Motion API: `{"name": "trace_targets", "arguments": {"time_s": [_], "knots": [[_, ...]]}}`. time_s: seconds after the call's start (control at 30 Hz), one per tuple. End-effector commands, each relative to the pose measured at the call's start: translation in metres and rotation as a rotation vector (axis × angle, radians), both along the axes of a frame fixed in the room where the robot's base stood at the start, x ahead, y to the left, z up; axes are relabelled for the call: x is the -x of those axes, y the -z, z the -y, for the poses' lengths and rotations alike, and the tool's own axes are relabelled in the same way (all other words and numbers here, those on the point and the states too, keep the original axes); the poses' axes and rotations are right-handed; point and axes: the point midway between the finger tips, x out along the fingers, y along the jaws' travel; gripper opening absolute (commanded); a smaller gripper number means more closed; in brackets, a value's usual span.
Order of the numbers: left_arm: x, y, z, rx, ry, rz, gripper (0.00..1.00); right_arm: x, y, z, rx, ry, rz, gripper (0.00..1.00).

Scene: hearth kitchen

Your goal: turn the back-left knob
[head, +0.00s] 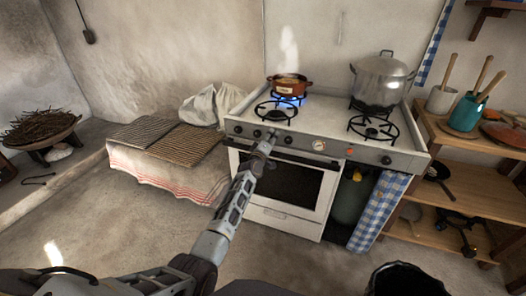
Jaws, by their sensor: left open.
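The white stove (300,195) stands against the back wall, with a row of dark knobs along its front panel. Two knobs, one at the far left (238,129) and its neighbour (257,133), show left of my gripper; another knob (288,140) shows just right of it. I cannot tell which one is the back-left knob. The back-left burner has a blue flame (291,99) under a small red-brown pot (289,84). My left gripper (268,140) is open at the panel, between these knobs. It hides part of the panel, and contact cannot be told. My right gripper is out of view.
A large lidded steel pot (382,78) stands on the back-right burner. Wooden shelves (475,190) with utensil pots are at the right. A low ledge with racks (165,140) and a cloth is left of the stove. A black bin (405,281) stands at the front right.

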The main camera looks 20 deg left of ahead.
Motion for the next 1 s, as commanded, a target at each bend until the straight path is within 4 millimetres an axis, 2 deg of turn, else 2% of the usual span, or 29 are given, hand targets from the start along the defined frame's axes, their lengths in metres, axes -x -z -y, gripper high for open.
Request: {"name": "trace_targets", "arguments": {"time_s": [1.0], "knots": [[0.075, 0.001, -0.003, 0.0, -0.001, 0.0, 0.56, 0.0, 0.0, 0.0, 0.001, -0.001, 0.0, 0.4]]}}
